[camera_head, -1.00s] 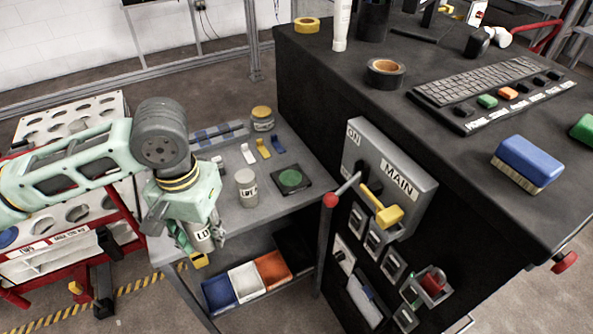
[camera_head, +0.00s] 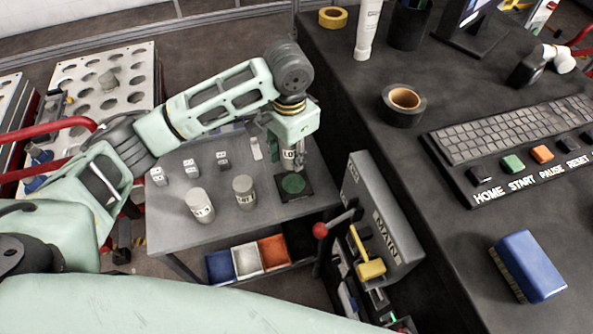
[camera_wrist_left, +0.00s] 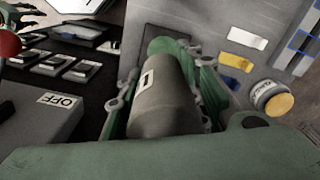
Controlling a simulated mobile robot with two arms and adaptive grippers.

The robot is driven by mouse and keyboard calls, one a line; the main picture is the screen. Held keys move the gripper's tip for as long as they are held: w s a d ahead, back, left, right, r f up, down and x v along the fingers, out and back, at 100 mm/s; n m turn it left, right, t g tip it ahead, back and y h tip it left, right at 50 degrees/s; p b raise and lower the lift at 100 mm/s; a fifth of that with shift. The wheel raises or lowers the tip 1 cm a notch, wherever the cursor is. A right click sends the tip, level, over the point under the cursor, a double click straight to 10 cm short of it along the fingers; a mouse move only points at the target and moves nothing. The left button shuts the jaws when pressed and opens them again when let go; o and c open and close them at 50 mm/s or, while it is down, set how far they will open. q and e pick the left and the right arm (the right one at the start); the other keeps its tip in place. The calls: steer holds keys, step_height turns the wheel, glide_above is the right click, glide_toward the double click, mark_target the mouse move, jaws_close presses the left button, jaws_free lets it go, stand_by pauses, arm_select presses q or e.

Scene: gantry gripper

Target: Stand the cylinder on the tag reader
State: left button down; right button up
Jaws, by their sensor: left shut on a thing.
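My left gripper (camera_head: 291,156) is shut on a grey cylinder (camera_head: 289,161) with a white label, held about upright. The tag reader, a black square pad (camera_head: 306,194) with a green disc (camera_head: 293,183), lies on the grey side table. The held cylinder is over the reader's far part; I cannot tell whether its base touches. In the left wrist view the cylinder (camera_wrist_left: 165,100) sits between the fingers, with part of the green disc (camera_wrist_left: 166,46) showing past its far end. Two similar labelled cylinders (camera_head: 199,205) (camera_head: 244,191) stand left of the reader. My right gripper is not in view.
The dark bench with the MAIN switch box (camera_head: 378,225) and its red-knobbed lever (camera_head: 321,230) is close on the right of the reader. Coloured bins (camera_head: 247,257) sit below the table's front. Small labelled blocks (camera_head: 190,168) stand at the table's left.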

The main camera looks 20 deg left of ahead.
arm_select(q)
steer(key=shift+w+d+f+m+p, duration=0.1)
steer(key=shift+w+f+m+p, duration=0.15)
steer(key=shift+f, duration=0.25)
steer(key=shift+w+d+f+m+p, duration=0.15)
steer(key=shift+w+f+m, duration=0.1)
steer(key=shift+f, duration=0.25)
glide_above(294, 184)
step_height(294, 184, down, 5)
steer(key=shift+r+p, duration=0.1)
steer(key=shift+p, duration=0.3)
step_height(294, 184, down, 3)
steer(key=shift+f+p, duration=0.1)
steer(key=shift+p, duration=0.2)
steer(key=shift+f, duration=0.4)
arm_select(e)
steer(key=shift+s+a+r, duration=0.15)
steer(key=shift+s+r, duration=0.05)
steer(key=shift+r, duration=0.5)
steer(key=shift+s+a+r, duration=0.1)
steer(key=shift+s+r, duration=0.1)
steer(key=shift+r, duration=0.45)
arm_select(q)
steer(key=shift+f, duration=0.1)
steer(key=c, duration=1.3)
jaws_free()
steer(key=shift+o, duration=0.4)
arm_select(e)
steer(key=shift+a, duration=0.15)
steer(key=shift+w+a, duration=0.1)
